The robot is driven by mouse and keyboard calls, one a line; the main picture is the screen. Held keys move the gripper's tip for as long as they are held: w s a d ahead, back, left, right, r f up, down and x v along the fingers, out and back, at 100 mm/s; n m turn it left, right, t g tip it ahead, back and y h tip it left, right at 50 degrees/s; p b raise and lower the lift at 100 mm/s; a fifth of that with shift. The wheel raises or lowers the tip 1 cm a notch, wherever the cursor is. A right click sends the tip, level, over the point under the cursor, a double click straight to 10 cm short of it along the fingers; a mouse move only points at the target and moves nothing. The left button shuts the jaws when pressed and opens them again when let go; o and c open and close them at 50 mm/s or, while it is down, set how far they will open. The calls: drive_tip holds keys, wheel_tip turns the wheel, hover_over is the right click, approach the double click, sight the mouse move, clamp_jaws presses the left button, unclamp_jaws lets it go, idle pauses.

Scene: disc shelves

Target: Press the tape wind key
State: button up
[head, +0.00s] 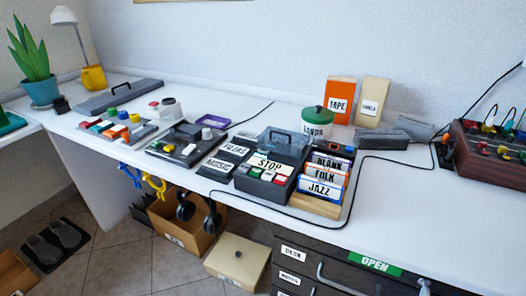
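A dark grey box-shaped machine (262,189) sits near the front edge of the white desk, in the middle of the head view. It has a handle, a STOP label (268,163) and a row of small keys (265,176) in white, green and red along its front. I cannot read any marking on the keys, so I cannot tell which one is the wind key. My gripper is not in view.
A wooden rack with BLANK, FOLK and JAZZ cards (320,188) stands right of the machine. A green-lidded jar (316,122) is behind. A black cable (362,182) runs along the front edge.

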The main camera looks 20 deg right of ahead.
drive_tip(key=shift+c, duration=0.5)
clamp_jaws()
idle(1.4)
